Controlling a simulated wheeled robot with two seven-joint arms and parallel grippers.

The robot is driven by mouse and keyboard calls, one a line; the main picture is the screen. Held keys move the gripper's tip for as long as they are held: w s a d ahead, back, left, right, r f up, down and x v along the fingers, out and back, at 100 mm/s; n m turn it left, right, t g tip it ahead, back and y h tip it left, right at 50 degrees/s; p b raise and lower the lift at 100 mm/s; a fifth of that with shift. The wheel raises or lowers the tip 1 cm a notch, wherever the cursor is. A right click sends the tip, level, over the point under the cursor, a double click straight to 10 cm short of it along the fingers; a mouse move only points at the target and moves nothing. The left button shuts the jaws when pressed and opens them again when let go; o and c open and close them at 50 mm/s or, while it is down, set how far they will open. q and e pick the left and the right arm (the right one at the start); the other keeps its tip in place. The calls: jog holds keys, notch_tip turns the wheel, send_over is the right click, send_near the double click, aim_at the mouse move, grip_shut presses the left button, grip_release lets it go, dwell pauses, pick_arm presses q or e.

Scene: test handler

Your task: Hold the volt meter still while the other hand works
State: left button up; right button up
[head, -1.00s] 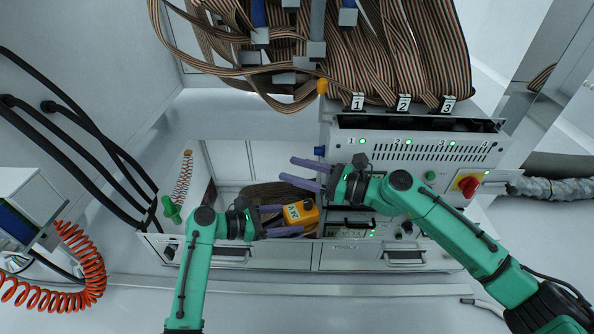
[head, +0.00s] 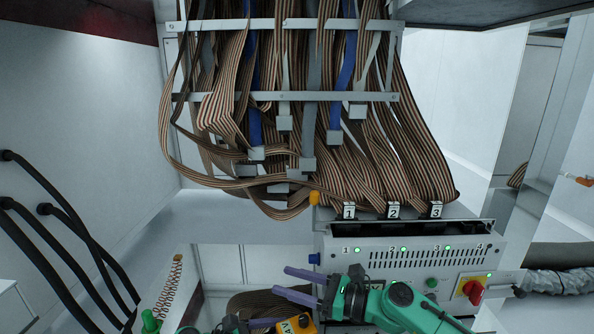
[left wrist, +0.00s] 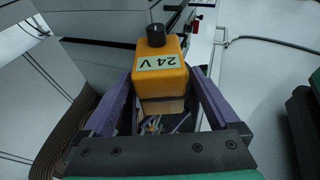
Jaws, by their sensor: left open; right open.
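The volt meter appears to be the orange box (head: 301,324) with a "24 V" label, cut off by the bottom edge of the head view. In the left wrist view the orange box (left wrist: 160,75) has a black knob on top. My left gripper (left wrist: 162,88) is open, with one purple finger on each side of the box; I cannot tell whether they touch it. Only a little of the left gripper shows in the head view. My right gripper (head: 285,281) is open and empty above the box, its fingers pointing left.
A grey panel unit (head: 400,258) with green lights and a red rotary switch (head: 473,291) stands at the right. Striped ribbon cables (head: 330,150) hang above it. Black cables (head: 60,240) run down the left. A coiled spring cord (head: 170,288) is left of the grippers.

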dwell(0.3)
pick_arm(q)
jog(key=shift+v, duration=3.25)
jog(key=shift+o, duration=0.4)
